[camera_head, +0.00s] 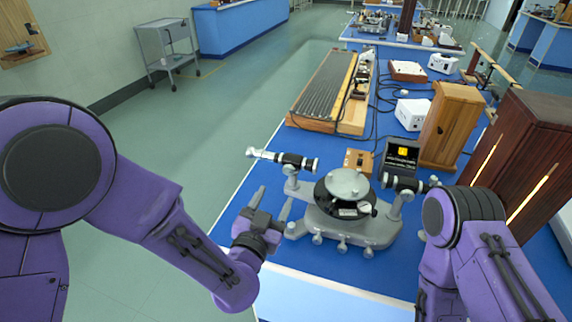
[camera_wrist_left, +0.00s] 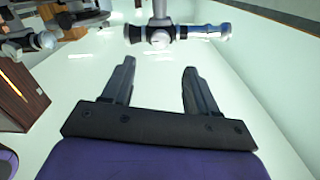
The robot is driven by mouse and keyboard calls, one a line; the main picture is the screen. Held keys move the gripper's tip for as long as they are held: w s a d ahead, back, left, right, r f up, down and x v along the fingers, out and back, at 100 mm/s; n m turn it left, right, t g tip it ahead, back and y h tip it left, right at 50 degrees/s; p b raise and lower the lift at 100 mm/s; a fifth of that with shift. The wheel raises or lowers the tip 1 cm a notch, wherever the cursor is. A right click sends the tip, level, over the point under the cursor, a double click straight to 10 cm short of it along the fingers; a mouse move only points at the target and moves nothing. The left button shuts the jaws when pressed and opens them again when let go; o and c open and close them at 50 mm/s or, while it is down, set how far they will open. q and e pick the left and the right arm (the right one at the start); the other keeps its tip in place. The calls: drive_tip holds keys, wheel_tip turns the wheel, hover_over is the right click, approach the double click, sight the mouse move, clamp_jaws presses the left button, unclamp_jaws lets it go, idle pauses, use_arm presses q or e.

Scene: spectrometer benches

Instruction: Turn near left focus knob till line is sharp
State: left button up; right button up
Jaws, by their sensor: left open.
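The grey spectrometer (camera_head: 380,230) stands on the blue bench with a dark round table at its middle. Its left tube (camera_head: 283,160) points out to the left on a post; a dark ring and a pale end show on it. The tube also crosses the top of the left wrist view (camera_wrist_left: 178,32). I cannot single out the focus knob for certain. My left gripper (camera_head: 273,197) is open and empty, just below and in front of this tube, apart from it. In the left wrist view the fingers (camera_wrist_left: 159,66) point towards the tube with nothing between them. My right gripper is not visible.
A small dark screen (camera_head: 401,158) with a yellow patch stands behind the spectrometer. A wooden box (camera_head: 358,162) is beside it. A tall wooden cabinet (camera_head: 452,125) and dark red box (camera_head: 530,150) crowd the right.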

sight(288, 171)
use_arm(q)
drive_tip(key=p+x, duration=0.2)
drive_tip(key=x, duration=0.7)
drive_tip(key=shift+w, duration=0.15)
drive_tip(key=shift+f, duration=0.1)
drive_tip(key=c, duration=1.1)
